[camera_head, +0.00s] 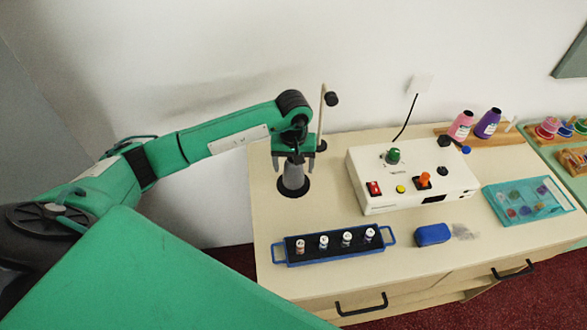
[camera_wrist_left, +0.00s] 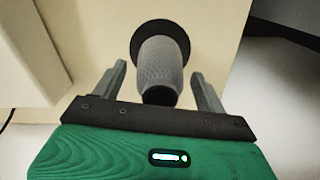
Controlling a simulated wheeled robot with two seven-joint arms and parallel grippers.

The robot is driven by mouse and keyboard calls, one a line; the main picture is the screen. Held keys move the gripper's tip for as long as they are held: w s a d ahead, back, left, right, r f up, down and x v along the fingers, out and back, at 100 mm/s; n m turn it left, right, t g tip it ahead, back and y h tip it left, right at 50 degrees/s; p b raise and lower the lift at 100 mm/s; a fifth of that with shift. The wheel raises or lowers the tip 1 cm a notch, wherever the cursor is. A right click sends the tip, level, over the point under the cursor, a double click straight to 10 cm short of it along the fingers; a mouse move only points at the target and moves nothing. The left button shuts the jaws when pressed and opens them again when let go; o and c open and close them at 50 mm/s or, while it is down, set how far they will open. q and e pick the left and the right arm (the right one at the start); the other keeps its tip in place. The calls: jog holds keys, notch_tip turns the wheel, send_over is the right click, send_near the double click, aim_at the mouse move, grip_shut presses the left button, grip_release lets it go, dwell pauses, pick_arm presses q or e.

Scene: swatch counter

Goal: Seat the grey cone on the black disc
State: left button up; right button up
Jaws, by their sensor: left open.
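The grey cone (camera_head: 293,178) stands upright on the black disc (camera_head: 293,196) at the left end of the counter. The disc's dark rim shows around its base. In the left wrist view the cone (camera_wrist_left: 161,66) has a fine textured side and a dark near end, with the disc (camera_wrist_left: 160,27) behind it. My left gripper (camera_head: 293,157) is right above the cone, pointing down. Its open fingers (camera_wrist_left: 159,88) lie on either side of the cone's upper end, with a gap on both sides. My right gripper is out of view.
A thin upright post (camera_head: 321,120) stands just behind the gripper. A white control box (camera_head: 390,200) is to the right. A blue rack (camera_head: 285,262) with several small vials is in front, beside a blue block (camera_head: 432,235). Thread spools (camera_head: 461,125) stand at the back right.

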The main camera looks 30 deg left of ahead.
pick_arm(q)
notch_tip(320, 180, up, 12)
jog(key=b, duration=0.3)
dwell(0.5)
jog(key=shift+f, duration=0.1)
